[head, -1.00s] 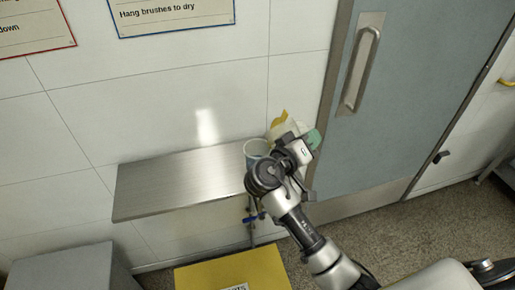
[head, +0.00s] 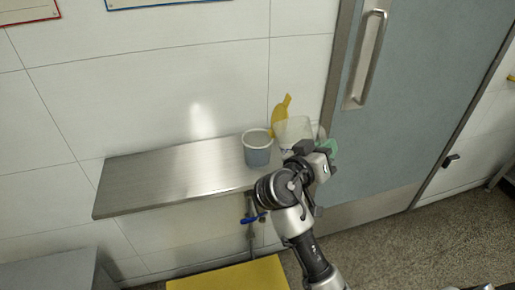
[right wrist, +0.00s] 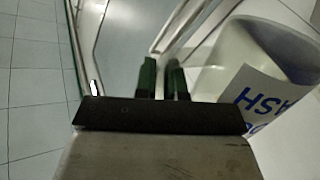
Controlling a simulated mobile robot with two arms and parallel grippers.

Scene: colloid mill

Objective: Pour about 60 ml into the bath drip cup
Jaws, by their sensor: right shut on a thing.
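A translucent grey-blue cup (head: 257,148) stands upright on the right end of the steel shelf (head: 160,185) in the head view. The container is partly hidden behind the gripper. In the right wrist view the white container (right wrist: 265,50) with a printed label lies right of the dark fingers (right wrist: 162,78). I cannot tell its liquid level. My left gripper is not in view.
A blue-handled valve (head: 253,218) hangs under the shelf. A yellow surface (head: 230,275) and a grey box (head: 50,270) stand below. A grey door with a handle (head: 367,55) is at the right. The left part of the shelf is clear.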

